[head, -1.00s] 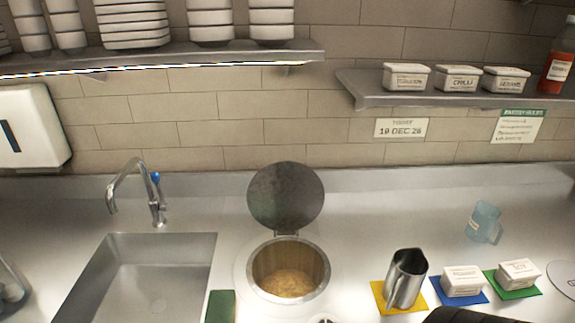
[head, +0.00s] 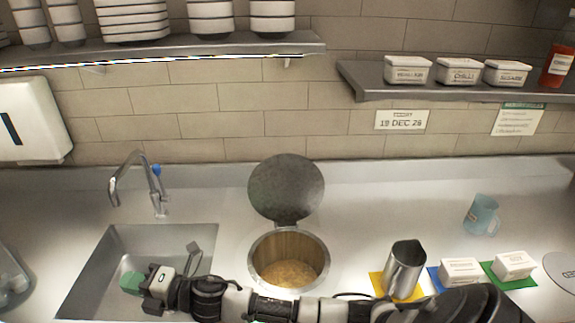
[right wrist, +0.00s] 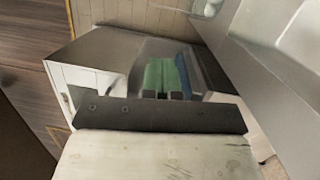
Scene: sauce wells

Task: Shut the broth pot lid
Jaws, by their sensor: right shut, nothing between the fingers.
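The broth pot (head: 290,262) is sunk in the counter, with yellowish broth inside. Its round grey lid (head: 286,188) stands open, raised on a hinge at the pot's back rim. My right arm crosses from the lower right, in front of the pot. My right gripper (head: 132,283) is at its end, over the sink, well left of the pot and lid and touching neither. My left gripper is not in view.
The sink (head: 90,287) and tap (head: 150,185) lie left of the pot. Right of it stand a metal jug (head: 404,268), two white tubs (head: 461,271) and (head: 513,265), and a blue cup (head: 481,214). Shelves hang above.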

